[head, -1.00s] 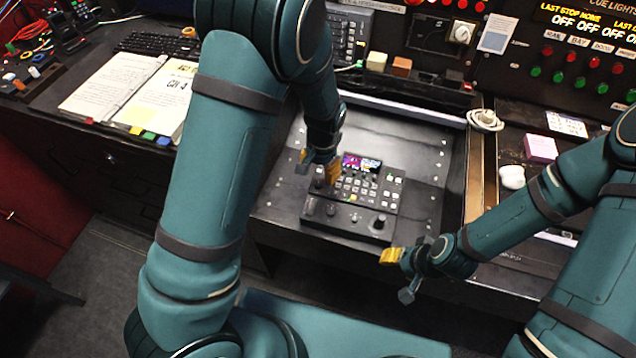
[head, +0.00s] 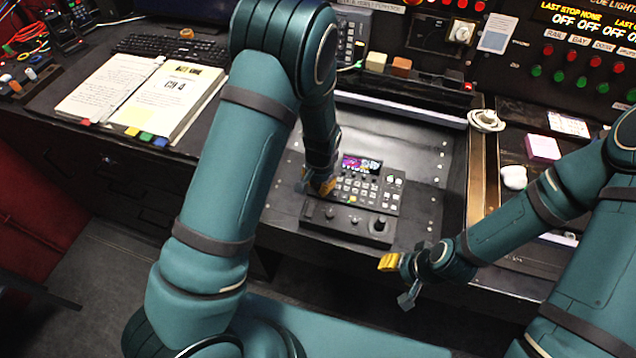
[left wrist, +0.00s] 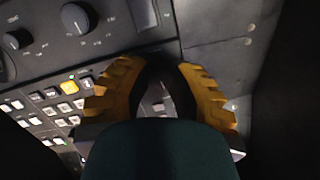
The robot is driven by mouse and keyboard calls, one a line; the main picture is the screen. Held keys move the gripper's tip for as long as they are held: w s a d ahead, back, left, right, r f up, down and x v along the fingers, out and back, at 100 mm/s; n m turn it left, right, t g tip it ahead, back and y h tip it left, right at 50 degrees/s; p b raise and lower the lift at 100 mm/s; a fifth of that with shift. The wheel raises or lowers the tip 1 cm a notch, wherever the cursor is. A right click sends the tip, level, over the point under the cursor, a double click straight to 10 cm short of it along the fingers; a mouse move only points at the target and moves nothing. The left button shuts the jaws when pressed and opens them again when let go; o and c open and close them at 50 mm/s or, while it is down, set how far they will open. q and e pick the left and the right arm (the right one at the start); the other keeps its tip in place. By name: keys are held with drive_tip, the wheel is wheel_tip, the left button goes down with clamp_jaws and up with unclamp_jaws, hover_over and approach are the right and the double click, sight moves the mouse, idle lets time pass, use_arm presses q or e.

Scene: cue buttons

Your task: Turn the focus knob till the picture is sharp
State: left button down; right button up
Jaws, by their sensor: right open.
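A dark control console (head: 345,234) lies on the black desk in the middle of the head view. Its small screen (head: 361,163) shows a purple and pink picture, too small to judge for sharpness. Dark knobs line its front strip, the large one (head: 380,224) at the right end. My left gripper (head: 316,187) is low over the console's left side. In the left wrist view its yellow fingers (left wrist: 161,65) converge at the tips, with two knobs (left wrist: 75,18) (left wrist: 14,40) apart from them. Which knob is the focus knob is unclear. My right gripper (head: 398,282) is open and empty before the desk.
An open binder (head: 165,95) and a keyboard (head: 165,45) lie at the left. Several small items, including a pink note block (head: 543,147) and a white round object (head: 514,177), lie at the right. A cue light panel (head: 570,60) stands behind. The desk right of the console is clear.

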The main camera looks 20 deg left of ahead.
sight(319, 185)
use_arm(q)
drive_tip(key=shift+n, duration=1.5)
drive_tip(key=c, duration=0.8)
unclamp_jaws()
drive_tip(key=shift+r, duration=0.1)
wheel_tip(319, 185, up, 12)
drive_tip(key=shift+d+f, duration=0.1)
drive_tip(key=shift+s, duration=0.1)
